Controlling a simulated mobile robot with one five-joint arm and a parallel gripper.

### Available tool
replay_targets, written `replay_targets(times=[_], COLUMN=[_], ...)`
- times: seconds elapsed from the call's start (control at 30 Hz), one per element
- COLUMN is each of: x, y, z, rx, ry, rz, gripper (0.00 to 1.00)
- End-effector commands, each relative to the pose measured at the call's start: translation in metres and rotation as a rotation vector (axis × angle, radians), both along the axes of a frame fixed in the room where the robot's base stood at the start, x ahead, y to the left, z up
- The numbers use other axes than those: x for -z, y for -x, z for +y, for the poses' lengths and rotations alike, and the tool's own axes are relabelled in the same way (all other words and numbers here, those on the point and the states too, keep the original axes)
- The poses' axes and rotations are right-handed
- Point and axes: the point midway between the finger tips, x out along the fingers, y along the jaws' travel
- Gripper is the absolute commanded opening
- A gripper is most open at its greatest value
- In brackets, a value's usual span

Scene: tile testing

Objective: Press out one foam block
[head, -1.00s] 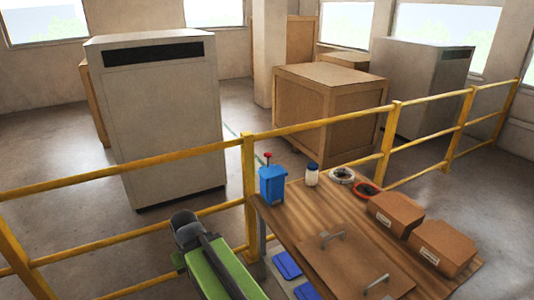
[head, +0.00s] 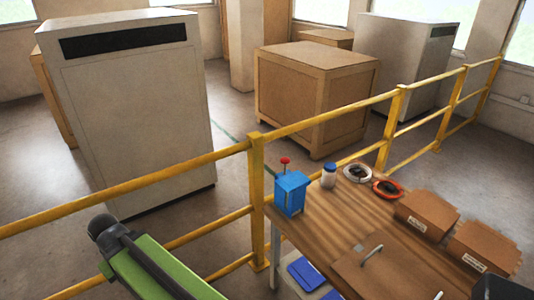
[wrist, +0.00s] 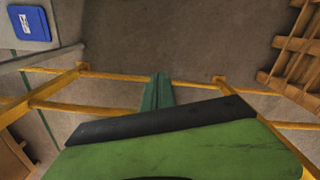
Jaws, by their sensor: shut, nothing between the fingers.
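A blue box-shaped dispenser (head: 290,195) with a red knob on a stem (head: 285,161) stands upright at the near left corner of the wooden table (head: 330,225) in the head view. No foam block can be made out. My gripper shows in the wrist view as two dark green fingers (wrist: 158,76) pressed together, with nothing between them. It is over the floor by the yellow railing, apart from the dispenser. In the head view my green arm is at lower left; the fingers cannot be made out there.
A yellow railing (head: 255,190) runs behind the table.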

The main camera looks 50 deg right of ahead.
Motion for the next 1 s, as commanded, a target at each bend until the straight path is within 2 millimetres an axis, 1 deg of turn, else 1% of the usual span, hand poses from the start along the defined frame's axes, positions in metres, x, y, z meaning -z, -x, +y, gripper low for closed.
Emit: replay_targets(times=[0.33,0.4,0.47,0.53,0.57,0.6,0.63,0.67,0.7,0.73,0.77,0.8,0.87,0.9,0.97,1.0], x=[-0.002,-0.008,-0.018,-0.033,-0.04,-0.049,-0.056,-0.062,-0.071,-0.076,-0.082,-0.09,-0.101,-0.109,-0.12,-0.127], y=[-0.002,-0.009,-0.02,-0.037,-0.044,-0.053,-0.059,-0.064,-0.069,-0.071,-0.074,-0.075,-0.076,-0.074,-0.07,-0.066], z=[-0.003,-0.013,-0.033,-0.06,-0.077,-0.102,-0.122,-0.142,-0.169,-0.189,-0.209,-0.237,-0.278,-0.305,-0.346,-0.373], rx=[0.002,0.008,0.02,0.043,0.05,0.059,0.067,0.074,0.083,0.089,0.096,0.105,0.118,0.127,0.141,0.149], ry=[0.0,0.002,0.004,0.007,0.008,0.01,0.011,0.012,0.013,0.014,0.014,0.015,0.016,0.015,0.015,0.015], rz=[0.0,0.002,0.004,0.009,0.011,0.015,0.018,0.02,0.024,0.027,0.031,0.035,0.042,0.046,0.052,0.055], gripper=[0.0,0.0,0.0,0.0,0.0,0.0,0.0,0.0,0.0,0.0,0.0,0.0,0.0,0.0,0.0,0.0])
